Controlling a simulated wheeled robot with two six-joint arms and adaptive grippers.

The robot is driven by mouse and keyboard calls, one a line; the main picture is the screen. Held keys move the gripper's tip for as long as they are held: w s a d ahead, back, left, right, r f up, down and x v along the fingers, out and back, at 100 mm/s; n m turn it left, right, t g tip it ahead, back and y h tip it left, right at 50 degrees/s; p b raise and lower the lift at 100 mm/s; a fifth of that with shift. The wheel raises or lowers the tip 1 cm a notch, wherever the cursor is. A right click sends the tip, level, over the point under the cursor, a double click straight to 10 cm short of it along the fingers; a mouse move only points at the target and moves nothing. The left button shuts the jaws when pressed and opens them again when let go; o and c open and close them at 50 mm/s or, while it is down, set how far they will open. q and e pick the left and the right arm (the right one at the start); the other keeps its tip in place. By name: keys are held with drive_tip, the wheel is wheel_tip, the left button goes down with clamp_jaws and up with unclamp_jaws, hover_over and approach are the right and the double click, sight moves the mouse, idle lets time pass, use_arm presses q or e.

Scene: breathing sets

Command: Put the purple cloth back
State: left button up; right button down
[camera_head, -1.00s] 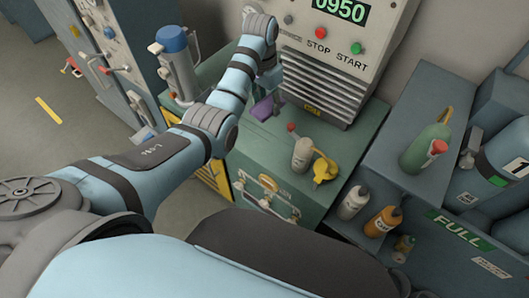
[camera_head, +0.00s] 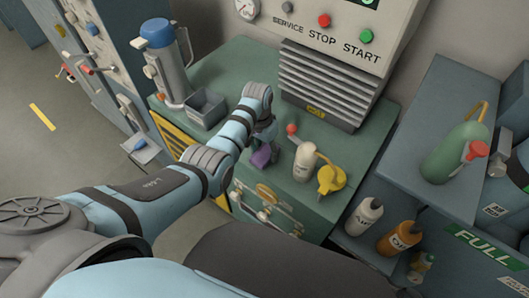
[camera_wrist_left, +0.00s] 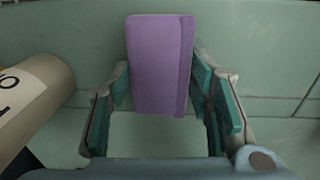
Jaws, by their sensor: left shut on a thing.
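The purple cloth (camera_head: 261,157) is a folded, flat piece over the green cabinet top, close to its front edge. My left gripper (camera_head: 264,140) is shut on it. In the left wrist view the cloth (camera_wrist_left: 158,65) stands between the two teal-padded fingers (camera_wrist_left: 170,100), its far end reaching beyond them. I cannot tell whether the cloth touches the cabinet top. My right gripper is not in view.
An empty-looking grey tray (camera_head: 206,108) and a blue-topped cylinder (camera_head: 163,60) are at the left. The grey machine (camera_head: 325,85) stands behind. Green top (camera_head: 232,80) is clear behind the arm.

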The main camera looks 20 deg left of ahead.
sight(262, 150)
use_arm(q)
drive_tip(key=shift+w+f, duration=0.2)
drive_tip(key=shift+w, duration=0.3)
drive_tip(key=o, duration=1.3)
drive_tip(key=shift+o, duration=0.8)
drive_tip(key=shift+s+r, duration=0.15)
drive_tip(key=shift+s, duration=0.1)
drive_tip(key=shift+s+r, duration=0.2)
drive_tip(key=shift+s, duration=0.1)
drive_tip(key=shift+w+r, duration=0.1)
drive_tip(key=shift+r, duration=0.15)
wheel_tip(262, 150, up, 11)
drive_tip(key=a+p, duration=0.1)
drive_tip(key=p, duration=0.2)
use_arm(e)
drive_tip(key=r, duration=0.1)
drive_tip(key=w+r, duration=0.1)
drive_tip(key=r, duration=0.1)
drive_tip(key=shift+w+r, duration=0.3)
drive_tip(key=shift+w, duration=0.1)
use_arm(q)
drive_tip(key=shift+w+r, duration=0.1)
